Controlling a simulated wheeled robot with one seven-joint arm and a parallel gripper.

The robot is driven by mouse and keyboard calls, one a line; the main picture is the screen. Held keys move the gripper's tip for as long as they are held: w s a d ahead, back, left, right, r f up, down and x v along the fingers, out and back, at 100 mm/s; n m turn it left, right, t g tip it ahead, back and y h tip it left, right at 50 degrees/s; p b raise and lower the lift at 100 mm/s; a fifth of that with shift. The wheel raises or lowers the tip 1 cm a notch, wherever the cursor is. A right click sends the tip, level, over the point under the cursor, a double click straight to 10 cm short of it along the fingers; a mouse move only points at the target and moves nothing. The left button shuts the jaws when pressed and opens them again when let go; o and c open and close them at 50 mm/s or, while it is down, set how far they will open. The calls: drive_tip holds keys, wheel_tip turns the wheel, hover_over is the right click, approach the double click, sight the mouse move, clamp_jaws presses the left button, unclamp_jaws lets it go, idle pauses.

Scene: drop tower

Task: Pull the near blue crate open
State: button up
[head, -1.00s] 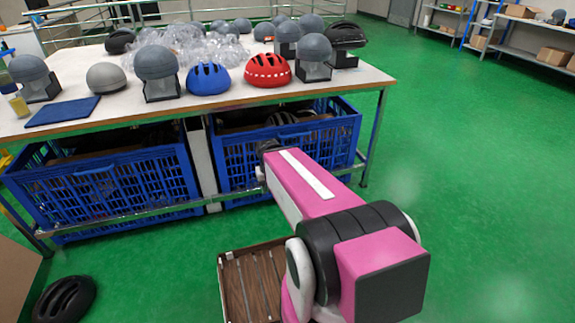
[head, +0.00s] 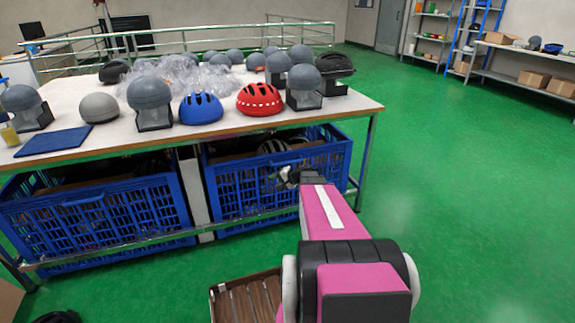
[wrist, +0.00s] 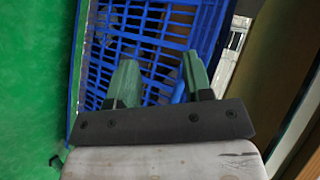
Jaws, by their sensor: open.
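Two blue slatted crates sit side by side under the table. The right crate (head: 245,190) is the one my gripper (head: 287,177) is at, by its upper front. The left crate (head: 100,215) lies beyond a pale table post. In the wrist view, my gripper's two green fingers (wrist: 160,68) are open and point at the blue lattice (wrist: 150,42). I cannot tell whether the fingertips touch it. Nothing is seen held between them. My arm hides part of the right crate's front. Helmets show inside the right crate.
The table (head: 330,108) above carries several helmets, grey head stands, clear plastic wrap and a blue mat (head: 54,141). A metal rail (head: 120,254) runs low along the crates' fronts. A brown slatted tray (head: 245,298) is near my base. Green floor is open to the right.

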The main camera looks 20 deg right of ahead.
sight(289, 163)
drive_tip(key=w+d+m+t+h, duration=0.1)
drive_tip(key=w+d+m+t, duration=0.2)
drive_tip(key=d, duration=0.5)
drive_tip(key=w+d+m+t+h, duration=0.1)
drive_tip(key=w+d+m+t, duration=0.25)
drive_tip(key=d, duration=0.45)
drive_tip(key=shift+n+g, duration=0.25)
drive_tip(key=shift+g, duration=0.2)
drive_tip(key=x, duration=1.1)
drive_tip(key=shift+a+f, duration=0.2)
clamp_jaws()
